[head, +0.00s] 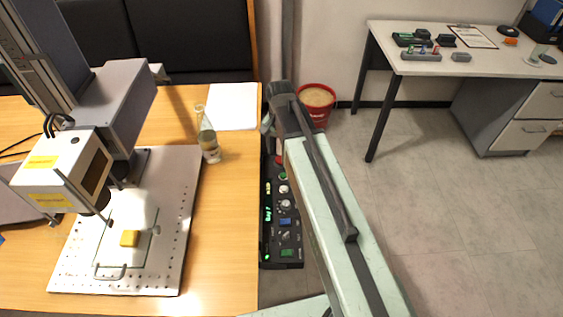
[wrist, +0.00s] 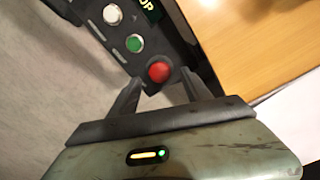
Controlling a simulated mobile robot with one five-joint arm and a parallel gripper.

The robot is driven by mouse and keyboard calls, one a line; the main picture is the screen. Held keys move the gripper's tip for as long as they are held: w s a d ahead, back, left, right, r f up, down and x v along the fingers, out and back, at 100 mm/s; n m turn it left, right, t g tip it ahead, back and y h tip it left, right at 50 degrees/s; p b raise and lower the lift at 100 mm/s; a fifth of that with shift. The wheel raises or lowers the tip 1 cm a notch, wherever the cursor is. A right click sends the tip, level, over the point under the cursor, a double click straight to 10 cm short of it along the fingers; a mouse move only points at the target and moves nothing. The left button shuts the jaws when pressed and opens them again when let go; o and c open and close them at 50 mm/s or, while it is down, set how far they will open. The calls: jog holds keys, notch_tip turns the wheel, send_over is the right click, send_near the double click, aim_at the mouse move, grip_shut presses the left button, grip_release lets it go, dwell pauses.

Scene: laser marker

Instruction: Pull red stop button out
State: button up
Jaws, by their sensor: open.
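The red stop button (wrist: 158,72) is a round red knob at the end of the black control panel (head: 283,235). In the wrist view my gripper (wrist: 161,80) is open, with one dark finger on each side of the button. The button shows between the fingertips, and I see no clear contact. The panel also shows in the wrist view (wrist: 112,37), with a green and a white button in line with the red one.
The wooden table (head: 225,270) lies left of the panel and carries the laser marker (head: 70,165), a glass flask (head: 208,145) and white paper (head: 232,105). A red bucket (head: 316,112) stands behind my arm. The floor to the right is clear up to a desk (head: 440,60).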

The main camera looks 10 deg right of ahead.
aim_at(280, 159)
notch_tip(280, 159, down, 3)
jog(key=shift+f+b, duration=0.15)
jog(key=shift+b, duration=0.75)
grip_shut()
dwell(0.6)
